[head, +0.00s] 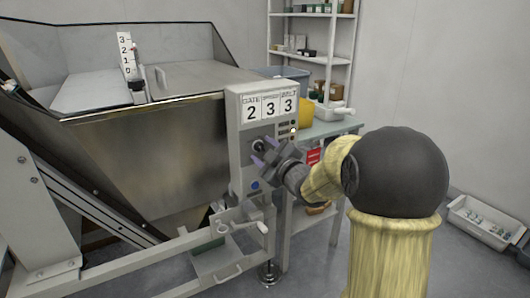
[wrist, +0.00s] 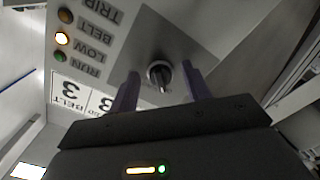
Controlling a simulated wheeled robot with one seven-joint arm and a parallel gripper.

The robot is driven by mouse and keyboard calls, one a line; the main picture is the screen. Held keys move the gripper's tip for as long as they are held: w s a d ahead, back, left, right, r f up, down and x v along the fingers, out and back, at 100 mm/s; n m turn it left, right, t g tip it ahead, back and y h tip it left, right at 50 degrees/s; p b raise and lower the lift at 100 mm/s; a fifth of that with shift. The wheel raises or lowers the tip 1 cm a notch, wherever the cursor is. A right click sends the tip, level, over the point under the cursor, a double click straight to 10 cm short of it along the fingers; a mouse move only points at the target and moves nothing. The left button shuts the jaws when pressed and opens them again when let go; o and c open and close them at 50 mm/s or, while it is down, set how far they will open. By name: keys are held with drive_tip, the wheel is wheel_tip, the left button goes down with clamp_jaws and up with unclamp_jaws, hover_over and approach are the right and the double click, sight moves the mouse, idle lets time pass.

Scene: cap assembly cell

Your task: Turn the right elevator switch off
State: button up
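A round dark switch knob (wrist: 160,73) with a light pointer sits on the panel in the wrist view. In the head view the knob (head: 258,145) is partly hidden by my gripper. My gripper (head: 264,150) is at the panel face. In the wrist view its two purple fingers (wrist: 160,78) are spread, one on each side of the knob with gaps between. I cannot tell how deep the knob lies between them. No label naming an elevator switch is readable.
A blue button (head: 255,185) sits low on the panel. The wrist view shows a lit lamp (wrist: 62,38) by "BELT LOW", between two dim lamps. A steel hopper (head: 150,150) fills the left. A table (head: 325,128) and shelves (head: 313,50) stand behind; a grey crate (head: 486,221) lies right.

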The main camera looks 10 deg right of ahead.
drive_tip(key=shift+s, duration=0.1)
drive_tip(key=p+v, duration=0.3)
drive_tip(key=v, duration=1.4)
drive_tip(key=shift+p, duration=0.3)
